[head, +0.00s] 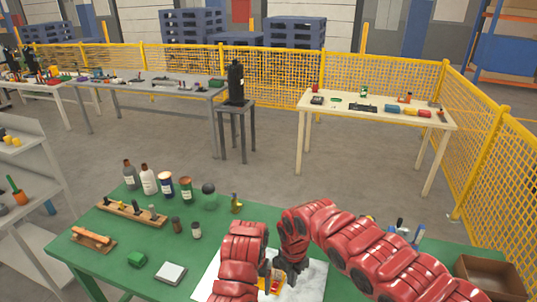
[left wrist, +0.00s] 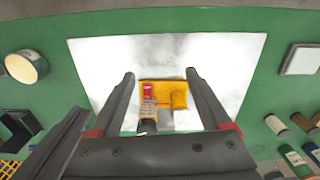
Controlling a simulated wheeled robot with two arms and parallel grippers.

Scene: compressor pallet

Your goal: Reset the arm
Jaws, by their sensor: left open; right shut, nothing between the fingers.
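A yellow and orange part (left wrist: 172,95) with a red piece and a grey block beside it lies on a white sheet (left wrist: 90,60) on the green table. In the head view the yellow part (head: 274,286) shows between my two red arms. My left gripper (left wrist: 160,74) is open, its fingertips spread on either side of the part in the left wrist view, with nothing held. I cannot tell its height above the part. In the head view my left arm hides most of that gripper. My right gripper (head: 294,276) is shut and empty, pointing down just right of the part.
Bottles and jars (head: 166,184) stand at the table's back left, by a wooden rack (head: 130,213). A brown box (head: 490,278) stands at right. Yellow mesh fencing (head: 500,165) encloses the area.

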